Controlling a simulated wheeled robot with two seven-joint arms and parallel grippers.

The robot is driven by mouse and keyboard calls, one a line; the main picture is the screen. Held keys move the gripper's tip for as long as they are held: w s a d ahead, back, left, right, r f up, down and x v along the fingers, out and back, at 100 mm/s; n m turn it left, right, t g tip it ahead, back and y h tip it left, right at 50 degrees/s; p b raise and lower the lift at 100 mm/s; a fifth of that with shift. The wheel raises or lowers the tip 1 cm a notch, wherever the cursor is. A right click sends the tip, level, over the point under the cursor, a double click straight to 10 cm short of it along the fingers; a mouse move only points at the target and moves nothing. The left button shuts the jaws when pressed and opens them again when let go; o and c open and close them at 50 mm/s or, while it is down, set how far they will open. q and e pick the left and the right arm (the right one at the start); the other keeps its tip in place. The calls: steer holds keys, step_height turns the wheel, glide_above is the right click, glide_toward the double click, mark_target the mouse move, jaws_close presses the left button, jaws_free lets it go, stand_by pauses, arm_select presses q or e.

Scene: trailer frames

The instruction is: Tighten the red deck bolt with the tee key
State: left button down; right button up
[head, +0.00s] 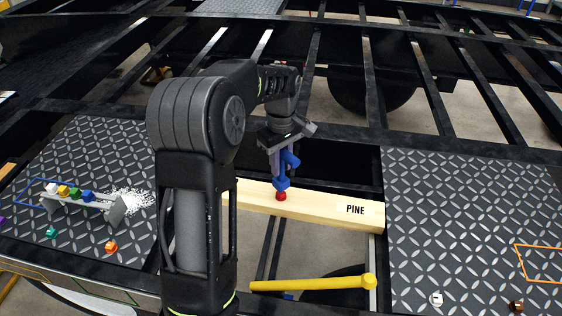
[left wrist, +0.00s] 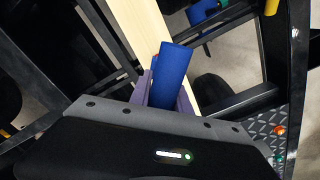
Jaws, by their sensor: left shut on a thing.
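My left gripper (head: 280,158) is shut on the blue tee key (head: 282,182) and points down over the pine board (head: 325,207). The key's lower end is right at the red deck bolt (head: 281,197), which stands on the board. I cannot tell whether the key is seated on the bolt or just above it. In the left wrist view the key's blue bar (left wrist: 171,75) sticks out between the fingers, with the board (left wrist: 142,22) beyond. My right gripper is not in view.
A rack (head: 84,199) with several coloured pieces stands on the left tread plate (head: 95,160), beside white granules (head: 133,201). A yellow bar (head: 312,284) lies in front of the board. Open frame gaps surround the board. The right tread plate (head: 450,220) is mostly clear.

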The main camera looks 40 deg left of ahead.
mark_target(281, 179)
arm_select(q)
steer(key=shift+f+b, duration=1.1)
steer(key=shift+f, duration=1)
steer(key=m, duration=0.9)
steer(key=shift+m, duration=0.4)
steer(key=m, duration=0.9)
steer(key=shift+r, duration=0.2)
steer(key=shift+r+p, duration=1.7)
steer(key=shift+r, duration=0.8)
